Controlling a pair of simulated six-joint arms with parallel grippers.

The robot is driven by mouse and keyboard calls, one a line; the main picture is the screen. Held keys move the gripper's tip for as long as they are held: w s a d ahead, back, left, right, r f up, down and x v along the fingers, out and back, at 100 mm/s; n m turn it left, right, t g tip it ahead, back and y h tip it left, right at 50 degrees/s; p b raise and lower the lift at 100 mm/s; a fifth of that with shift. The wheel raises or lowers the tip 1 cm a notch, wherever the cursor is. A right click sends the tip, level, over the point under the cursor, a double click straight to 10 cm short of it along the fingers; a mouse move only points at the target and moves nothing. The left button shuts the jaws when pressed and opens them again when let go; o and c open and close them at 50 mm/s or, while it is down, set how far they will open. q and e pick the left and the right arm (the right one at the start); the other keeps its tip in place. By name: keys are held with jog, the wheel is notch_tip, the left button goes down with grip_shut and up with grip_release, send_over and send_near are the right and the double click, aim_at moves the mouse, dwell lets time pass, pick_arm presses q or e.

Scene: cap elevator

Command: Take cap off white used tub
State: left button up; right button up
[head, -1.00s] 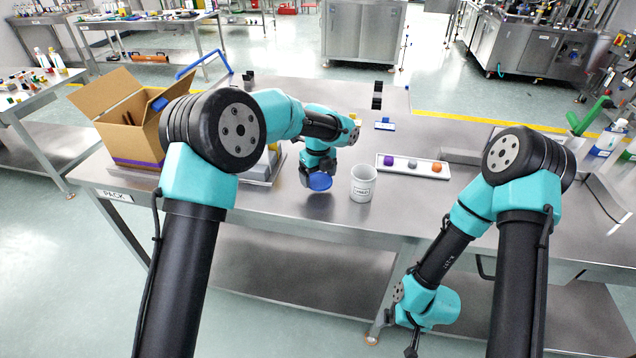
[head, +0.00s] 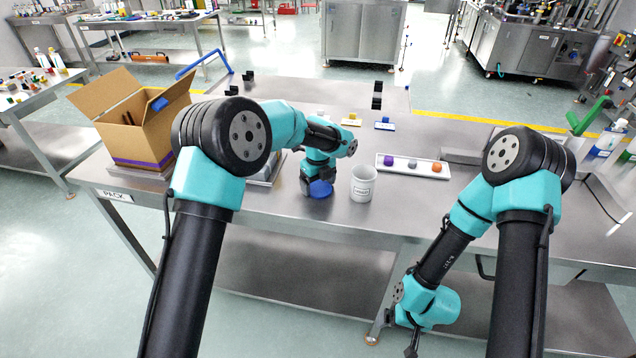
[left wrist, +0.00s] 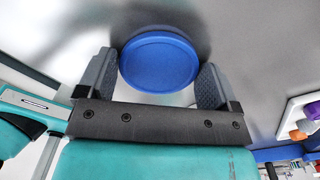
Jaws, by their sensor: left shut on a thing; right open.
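The white used tub (head: 362,184) stands upright and open-topped on the steel table, with a label on its side. A round blue cap (head: 320,189) is down at or just above the table, left of the tub and apart from it. My left gripper (head: 318,180) is shut on the blue cap, which also shows in the left wrist view (left wrist: 158,62) between the two fingers. My right gripper (head: 412,347) hangs low in front of the table's edge, away from the tub, small in view.
A white tray (head: 400,168) with a purple, a grey and an orange piece lies right of the tub. An open cardboard box (head: 135,125) stands at the table's left. The table in front of the tub is bare to its edge.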

aim_at(318, 186)
pick_arm(q)
jog(key=o, duration=0.8)
jog(key=shift+f, duration=0.1)
notch_tip(318, 186, up, 12)
jog(key=shift+r, duration=0.2)
